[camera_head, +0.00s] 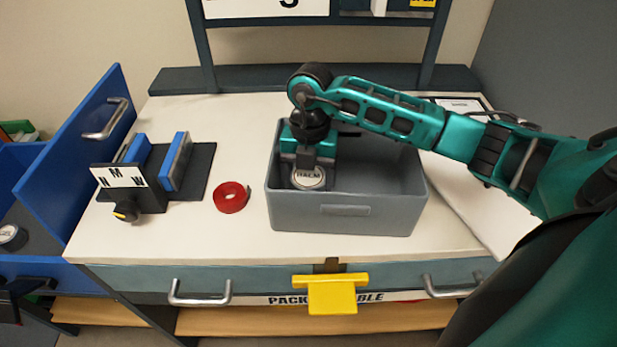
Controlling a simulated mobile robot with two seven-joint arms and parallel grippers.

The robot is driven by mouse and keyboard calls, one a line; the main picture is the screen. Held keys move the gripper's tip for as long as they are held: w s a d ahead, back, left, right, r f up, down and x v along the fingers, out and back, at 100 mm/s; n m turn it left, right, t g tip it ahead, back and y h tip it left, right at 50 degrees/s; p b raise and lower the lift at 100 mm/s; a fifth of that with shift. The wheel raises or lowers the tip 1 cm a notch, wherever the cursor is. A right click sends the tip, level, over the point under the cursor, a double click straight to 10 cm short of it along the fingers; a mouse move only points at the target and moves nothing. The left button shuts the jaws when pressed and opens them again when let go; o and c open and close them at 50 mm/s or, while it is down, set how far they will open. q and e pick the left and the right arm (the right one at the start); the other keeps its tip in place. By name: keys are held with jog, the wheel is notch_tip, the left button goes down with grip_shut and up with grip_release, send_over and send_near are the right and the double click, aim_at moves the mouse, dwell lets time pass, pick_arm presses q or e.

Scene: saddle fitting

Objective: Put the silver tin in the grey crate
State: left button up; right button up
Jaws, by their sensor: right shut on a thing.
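The silver tin (308,178) is a small round tin with a pale lid and dark lettering. It is inside the grey crate (345,219), near its left side. My right gripper (308,162) reaches down into the crate from above and is shut on the tin. The fingers cover the tin's far side. I cannot tell whether the tin touches the crate floor. My left gripper is not in view.
A red tape roll (231,197) lies left of the crate on the pale bench top (240,130). A black and blue vise (150,180) stands further left, beside an open blue cabinet door (75,165). A yellow bracket (331,293) sticks out at the bench front.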

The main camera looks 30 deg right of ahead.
jog(key=o, duration=0.7)
jog(key=shift+f, duration=0.15)
jog(key=shift+o, duration=1)
notch_tip(320, 180, up, 12)
jog(key=w+d+p, duration=0.1)
jog(key=shift+a, duration=0.1)
